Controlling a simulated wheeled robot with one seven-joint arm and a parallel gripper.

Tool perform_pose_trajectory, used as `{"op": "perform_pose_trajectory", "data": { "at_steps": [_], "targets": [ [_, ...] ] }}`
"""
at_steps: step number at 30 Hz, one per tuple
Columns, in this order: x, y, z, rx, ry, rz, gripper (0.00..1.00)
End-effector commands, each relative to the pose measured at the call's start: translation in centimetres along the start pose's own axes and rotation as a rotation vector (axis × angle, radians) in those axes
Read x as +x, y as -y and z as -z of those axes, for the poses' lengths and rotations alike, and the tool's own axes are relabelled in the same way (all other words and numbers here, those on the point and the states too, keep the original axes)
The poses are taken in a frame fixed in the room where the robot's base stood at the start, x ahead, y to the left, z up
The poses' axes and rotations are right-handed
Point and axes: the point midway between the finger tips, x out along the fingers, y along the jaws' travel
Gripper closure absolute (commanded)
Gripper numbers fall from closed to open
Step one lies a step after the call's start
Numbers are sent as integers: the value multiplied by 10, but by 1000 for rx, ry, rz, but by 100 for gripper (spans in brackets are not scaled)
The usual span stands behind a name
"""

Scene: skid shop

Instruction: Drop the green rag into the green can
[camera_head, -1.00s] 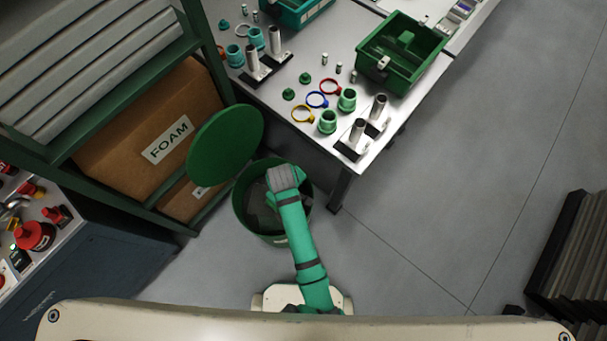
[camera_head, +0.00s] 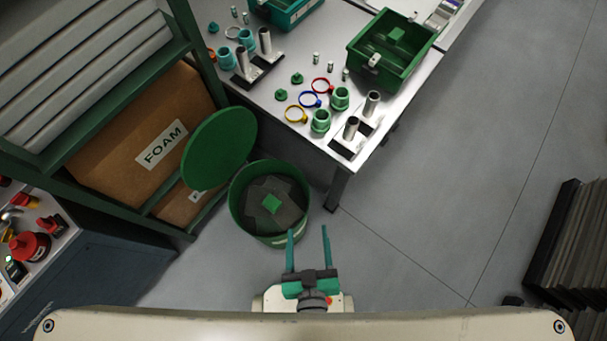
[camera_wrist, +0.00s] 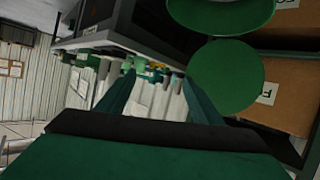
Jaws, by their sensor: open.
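The green can (camera_head: 240,222) stands on the floor beside the table leg. Its round green lid (camera_head: 220,147) is tilted open to the left, and it also shows in the wrist view (camera_wrist: 226,76). My gripper (camera_head: 308,232) is open and empty, just right of and in front of the can, clear of the rag. Its two fingers show spread in the wrist view (camera_wrist: 158,100).
A grey table (camera_head: 385,130) behind the can holds rings, green cups, metal cylinders and a green bin (camera_head: 360,62). A shelf with a FOAM box (camera_head: 120,150) stands left. Dark stacked panels (camera_head: 575,250) stand at right. The floor between is clear.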

Motion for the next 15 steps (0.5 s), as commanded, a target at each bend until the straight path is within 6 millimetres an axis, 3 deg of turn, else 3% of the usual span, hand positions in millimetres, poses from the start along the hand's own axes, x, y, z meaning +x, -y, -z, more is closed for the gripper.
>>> {"op": "perform_pose_trajectory", "data": {
  "at_steps": [1, 6, 15],
  "targets": [
    [-15, 2, 12, 37, -30, -19, 40],
    [-41, 5, 46, 117, -120, -55, 40],
    [-46, 6, 54, 136, -144, -63, 40]
  ]
}}
